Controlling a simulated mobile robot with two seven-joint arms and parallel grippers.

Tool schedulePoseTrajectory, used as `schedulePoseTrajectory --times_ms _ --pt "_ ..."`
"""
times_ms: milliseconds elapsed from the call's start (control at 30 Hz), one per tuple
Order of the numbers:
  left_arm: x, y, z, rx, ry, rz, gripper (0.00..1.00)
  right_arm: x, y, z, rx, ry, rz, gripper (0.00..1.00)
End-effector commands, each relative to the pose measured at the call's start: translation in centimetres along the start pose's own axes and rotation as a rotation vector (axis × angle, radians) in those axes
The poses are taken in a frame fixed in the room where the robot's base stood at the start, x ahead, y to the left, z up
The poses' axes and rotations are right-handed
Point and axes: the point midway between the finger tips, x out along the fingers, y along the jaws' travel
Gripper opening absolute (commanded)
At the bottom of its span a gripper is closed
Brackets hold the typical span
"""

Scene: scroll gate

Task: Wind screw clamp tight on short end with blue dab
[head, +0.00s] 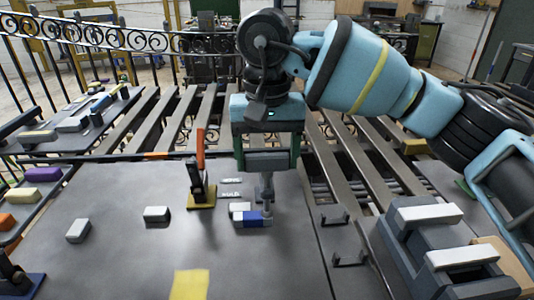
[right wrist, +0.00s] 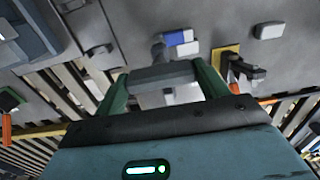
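My right gripper (head: 268,165) points down over the table, with a wide grey bar between its green fingers. The bar seems to be the top of the screw clamp (head: 266,190), whose narrow spindle hangs below it. In the right wrist view the bar (right wrist: 160,76) spans the gap and meets both fingers. The spindle's lower end is close to a short grey-white end piece with a blue dab (head: 252,217); the blue dab also shows in the right wrist view (right wrist: 178,38). I cannot tell whether they touch. My left gripper is not in view.
A toggle clamp with an upright orange handle (head: 200,160) stands on a yellow base left of the gripper. Loose grey blocks (head: 156,215) lie on the table. A grey fixture (head: 440,250) stands at right. A yellow patch (head: 190,284) marks the front. Slatted bars lie behind.

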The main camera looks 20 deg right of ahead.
Motion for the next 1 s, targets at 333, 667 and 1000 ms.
schedulePoseTrajectory --times_ms 333,667,1000 --pt "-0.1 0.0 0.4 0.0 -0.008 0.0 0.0 -0.1 0.0 0.0 0.009 0.0 0.0 0.5" --pt "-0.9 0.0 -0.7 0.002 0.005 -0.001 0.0 -0.2 0.0 0.0 0.147 0.0 0.0 0.5" --pt "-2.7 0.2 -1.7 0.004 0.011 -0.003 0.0 -0.4 0.0 0.0 0.452 0.001 -0.001 0.5"
